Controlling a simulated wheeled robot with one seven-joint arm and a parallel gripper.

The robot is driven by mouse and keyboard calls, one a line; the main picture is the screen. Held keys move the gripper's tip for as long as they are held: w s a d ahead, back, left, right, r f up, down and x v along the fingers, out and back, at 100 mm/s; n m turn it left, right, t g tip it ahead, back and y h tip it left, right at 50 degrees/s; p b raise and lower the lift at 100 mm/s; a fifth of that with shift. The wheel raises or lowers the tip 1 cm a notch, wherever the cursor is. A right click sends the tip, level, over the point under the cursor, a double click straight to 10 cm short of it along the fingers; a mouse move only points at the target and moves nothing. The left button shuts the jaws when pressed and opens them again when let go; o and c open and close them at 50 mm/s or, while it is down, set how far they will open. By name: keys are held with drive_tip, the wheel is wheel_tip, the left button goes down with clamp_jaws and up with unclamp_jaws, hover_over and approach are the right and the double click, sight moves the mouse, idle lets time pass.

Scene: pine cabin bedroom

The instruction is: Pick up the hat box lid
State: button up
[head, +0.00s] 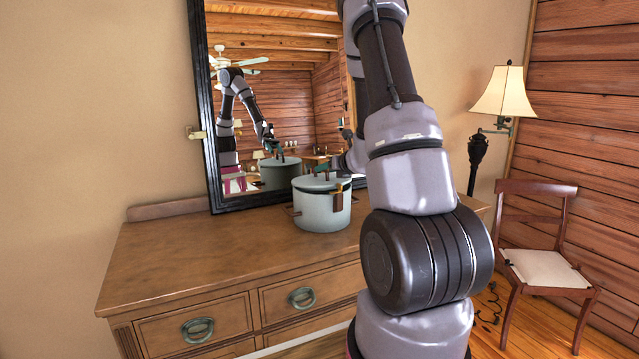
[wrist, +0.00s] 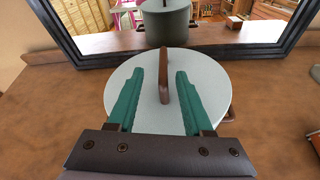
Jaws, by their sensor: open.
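The hat box lid (wrist: 208,85) is a pale grey-green disc with a brown upright handle (wrist: 164,80) across its middle. It sits on top of the round hat box (head: 320,211), which stands on the dresser in front of the mirror. My gripper (wrist: 155,76) is open above the lid, its two green fingers on either side of the handle, with a gap showing on both sides.
The wooden dresser top (head: 200,245) is clear to the left of the box. A black-framed mirror (head: 207,150) stands close behind the box and reflects it and my arm. A lamp (head: 503,95) and a chair (head: 535,240) stand to the right.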

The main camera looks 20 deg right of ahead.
sight(321, 176)
drive_tip(key=x, duration=0.5)
drive_tip(key=shift+d+r, duration=0.1)
drive_tip(key=shift+d, duration=0.15)
clamp_jaws()
drive_tip(key=shift+r, duration=0.1)
